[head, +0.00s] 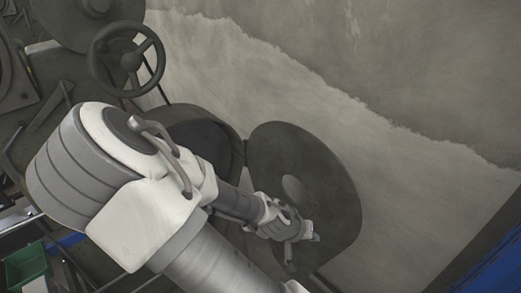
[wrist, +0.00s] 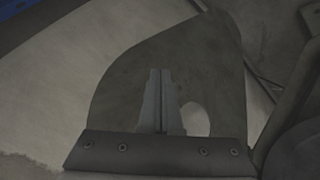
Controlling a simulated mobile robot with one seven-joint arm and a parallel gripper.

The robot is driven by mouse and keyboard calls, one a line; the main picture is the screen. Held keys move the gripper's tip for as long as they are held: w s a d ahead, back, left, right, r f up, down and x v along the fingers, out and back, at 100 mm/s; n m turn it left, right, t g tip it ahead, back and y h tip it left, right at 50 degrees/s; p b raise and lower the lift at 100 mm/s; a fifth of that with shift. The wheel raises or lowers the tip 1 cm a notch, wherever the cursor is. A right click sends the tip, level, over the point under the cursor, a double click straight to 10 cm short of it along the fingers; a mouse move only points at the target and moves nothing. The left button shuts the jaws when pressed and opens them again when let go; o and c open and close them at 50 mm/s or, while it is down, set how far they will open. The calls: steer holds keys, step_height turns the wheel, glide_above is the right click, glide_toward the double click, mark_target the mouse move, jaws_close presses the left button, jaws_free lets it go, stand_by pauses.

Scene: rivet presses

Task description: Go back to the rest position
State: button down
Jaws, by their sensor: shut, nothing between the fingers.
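My gripper (head: 289,252) is at the end of my white and grey arm, low and right of centre in the head view. It appears in front of a large dark round disc (head: 335,190). In the wrist view my gripper (wrist: 158,72) points up the picture with its fingers together and nothing between them. The dark disc (wrist: 205,60) fills the middle of that view behind the fingers. I cannot tell whether the gripper touches the disc.
A handwheel (head: 128,60) stands at the upper left among dark machine parts. A green bin (head: 27,268) is at the lower left. Something blue (head: 497,270) shows at the lower right corner. A bare, worn grey surface (head: 420,75) fills the upper right.

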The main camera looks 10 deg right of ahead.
steer(key=s+a+r+n+g+y, duration=0.1)
steer(key=s+a+r+y, duration=0.1)
steer(key=a+r+y, duration=0.65)
steer(key=s+r+n+t, duration=0.2)
steer(key=s+r, duration=0.1)
steer(key=r, duration=0.6)
steer(key=s+r+n+t+h, duration=0.1)
steer(key=s+r, duration=0.3)
steer(key=r, duration=0.6)
steer(key=shift+s+n+t, duration=0.2)
steer(key=shift+n+t, duration=0.4)
steer(key=shift+a+h, duration=0.25)
